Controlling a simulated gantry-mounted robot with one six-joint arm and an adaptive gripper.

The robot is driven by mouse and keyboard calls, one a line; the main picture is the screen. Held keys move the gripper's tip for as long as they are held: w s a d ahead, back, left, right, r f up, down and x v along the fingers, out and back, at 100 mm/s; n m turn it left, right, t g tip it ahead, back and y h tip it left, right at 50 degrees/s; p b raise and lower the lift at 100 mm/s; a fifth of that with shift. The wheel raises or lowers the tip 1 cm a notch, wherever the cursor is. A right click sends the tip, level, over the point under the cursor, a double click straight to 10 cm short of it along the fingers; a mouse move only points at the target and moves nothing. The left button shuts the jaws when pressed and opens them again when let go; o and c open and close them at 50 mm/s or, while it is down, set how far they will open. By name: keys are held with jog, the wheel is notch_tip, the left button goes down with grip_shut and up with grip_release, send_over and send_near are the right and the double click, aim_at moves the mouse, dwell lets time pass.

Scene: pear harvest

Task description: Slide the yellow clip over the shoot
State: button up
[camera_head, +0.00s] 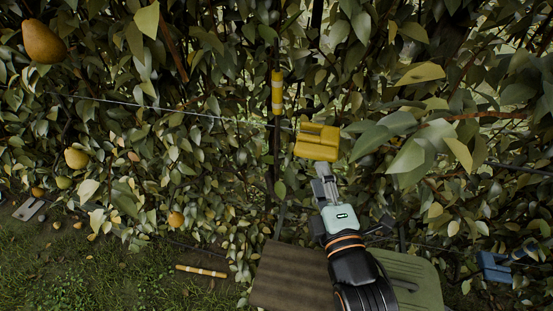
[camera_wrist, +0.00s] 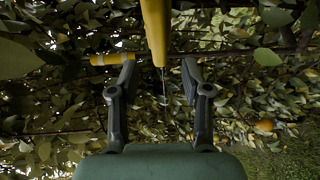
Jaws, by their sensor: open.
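The yellow clip (camera_head: 317,142) is a blocky piece with a slot, just beyond my gripper (camera_head: 324,182) in the head view. In the wrist view the clip (camera_wrist: 155,30) hangs in from the top edge, and its narrow lower end reaches between my fingertips. My gripper (camera_wrist: 160,82) is open, one finger on each side; I cannot tell whether either touches the clip. The shoot, with a yellow and white banded part (camera_head: 277,92), stands upright left of and above the clip, apart from it. Its banded part (camera_wrist: 112,59) lies crosswise, left of my fingers in the wrist view.
Dense leaves surround the clip and a thin wire (camera_head: 150,105) crosses them. Pears (camera_head: 44,42) hang at left. A banded stick (camera_head: 202,271) lies on the grass. A brown board (camera_head: 285,278), a green case (camera_head: 415,278) and a blue object (camera_head: 494,267) are low in view.

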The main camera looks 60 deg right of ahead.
aim_at(317, 158)
jog(key=x, duration=0.5)
jog(key=p+x, duration=0.1)
jog(key=x, duration=0.1)
jog(key=shift+s+d, duration=0.1)
jog(key=shift+d, duration=0.45)
grip_shut()
